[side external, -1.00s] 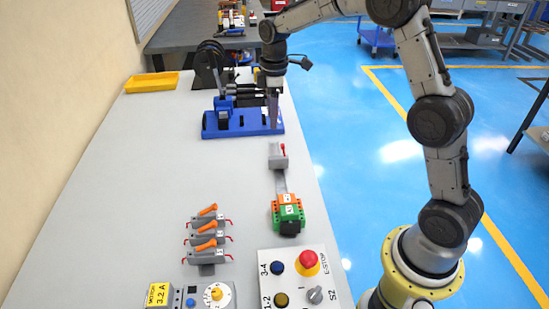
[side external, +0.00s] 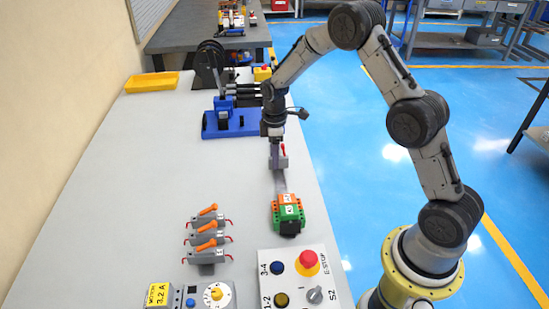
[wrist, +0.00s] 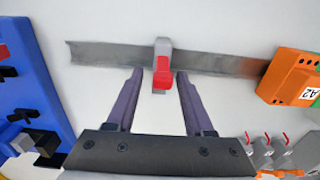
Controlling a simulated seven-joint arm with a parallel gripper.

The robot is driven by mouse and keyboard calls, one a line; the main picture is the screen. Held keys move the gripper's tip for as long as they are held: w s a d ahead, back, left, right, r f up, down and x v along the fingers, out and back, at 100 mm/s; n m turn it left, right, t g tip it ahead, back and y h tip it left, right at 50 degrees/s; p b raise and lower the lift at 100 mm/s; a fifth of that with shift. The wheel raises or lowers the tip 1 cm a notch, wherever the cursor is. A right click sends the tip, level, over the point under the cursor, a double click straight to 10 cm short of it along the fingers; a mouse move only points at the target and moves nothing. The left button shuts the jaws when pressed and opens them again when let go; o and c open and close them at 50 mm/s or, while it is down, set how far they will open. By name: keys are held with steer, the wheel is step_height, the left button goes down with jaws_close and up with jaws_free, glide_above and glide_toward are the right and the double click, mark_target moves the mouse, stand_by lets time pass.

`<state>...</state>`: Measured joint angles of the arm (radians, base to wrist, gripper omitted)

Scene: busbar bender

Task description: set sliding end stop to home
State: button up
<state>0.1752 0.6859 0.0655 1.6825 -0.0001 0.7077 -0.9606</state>
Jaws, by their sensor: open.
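The sliding end stop is a grey block with a red lever. It sits on a flat grey rail (wrist: 110,54), near the rail's middle in the wrist view (wrist: 161,46). In the side external view the end stop (side external: 283,162) is partly hidden by my gripper (side external: 274,153). In the wrist view my gripper (wrist: 159,76) is open and empty, its two fingertips either side of the red lever with gaps on both sides. Whether the fingers are level with the lever or above it I cannot tell. No home mark can be made out.
Orange and green terminal blocks (side external: 288,213) stand at the rail's near end. The blue bender base (side external: 230,124) is beyond the far end. Several orange-handled switches (side external: 207,240) and a control box with a red emergency stop (side external: 307,262) are nearer. The table's left middle is clear.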

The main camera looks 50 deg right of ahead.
steer(key=shift+f, duration=0.45)
jaws_close()
steer(key=shift+r, duration=0.1)
stand_by(1.1)
